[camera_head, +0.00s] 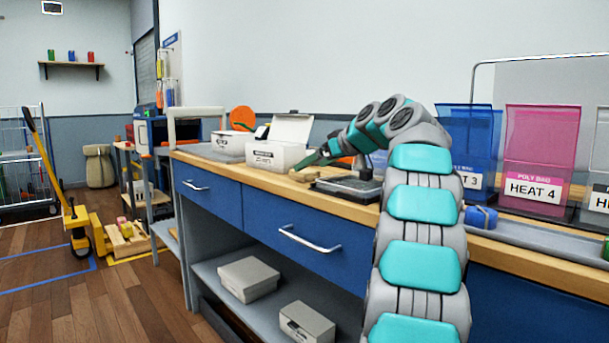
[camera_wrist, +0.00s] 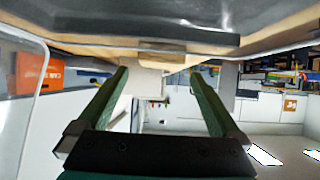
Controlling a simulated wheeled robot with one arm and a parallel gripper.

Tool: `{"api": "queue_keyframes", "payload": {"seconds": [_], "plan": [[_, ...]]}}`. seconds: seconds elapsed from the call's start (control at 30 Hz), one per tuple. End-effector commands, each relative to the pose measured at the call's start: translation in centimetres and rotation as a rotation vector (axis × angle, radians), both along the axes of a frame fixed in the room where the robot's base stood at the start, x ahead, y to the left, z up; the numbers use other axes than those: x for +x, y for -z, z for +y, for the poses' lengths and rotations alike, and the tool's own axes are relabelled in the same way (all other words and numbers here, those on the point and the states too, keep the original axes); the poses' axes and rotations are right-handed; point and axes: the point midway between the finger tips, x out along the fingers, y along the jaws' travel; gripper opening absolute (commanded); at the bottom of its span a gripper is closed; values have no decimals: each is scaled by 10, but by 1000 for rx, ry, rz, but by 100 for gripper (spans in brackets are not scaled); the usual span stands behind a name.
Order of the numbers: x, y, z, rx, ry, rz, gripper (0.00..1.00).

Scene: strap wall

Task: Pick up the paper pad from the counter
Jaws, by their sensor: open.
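My gripper (camera_head: 308,161) is at the counter (camera_head: 225,165), its green fingers pointing left, low over the top. In the wrist view my gripper (camera_wrist: 158,76) is open, with a clear gap between the fingers. A small tan item (camera_head: 301,175) lies on the counter just below the fingertips; it may be the paper pad, but it is too small to tell. In the wrist view a pale block (camera_wrist: 146,80) shows between and beyond the fingertips, apart from them. I cannot tell whether it is the same item.
A dark shallow tray (camera_head: 347,186) lies right of the fingers, under my arm. An open white box (camera_head: 278,154) stands just behind them. Blue (camera_head: 470,145) and pink (camera_head: 538,155) bins stand at the right. A blue item (camera_head: 481,217) sits before them.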

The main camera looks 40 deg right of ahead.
Motion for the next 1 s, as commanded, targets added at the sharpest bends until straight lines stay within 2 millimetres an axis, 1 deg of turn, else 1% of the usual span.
{"api": "queue_keyframes", "payload": {"seconds": [0.1, 0.2, 0.3, 0.47, 0.57, 1.0], "plan": [[12, 14, -1, 3, 2, 4, 100], [25, 18, 0, 2, 1, 1, 100], [30, 21, 0, 1, 2, 1, 100], [30, 21, 1, 1, 0, 0, 100], [30, 21, 1, 1, 0, 0, 91], [30, 21, 1, 1, 0, 1, 42]]}}
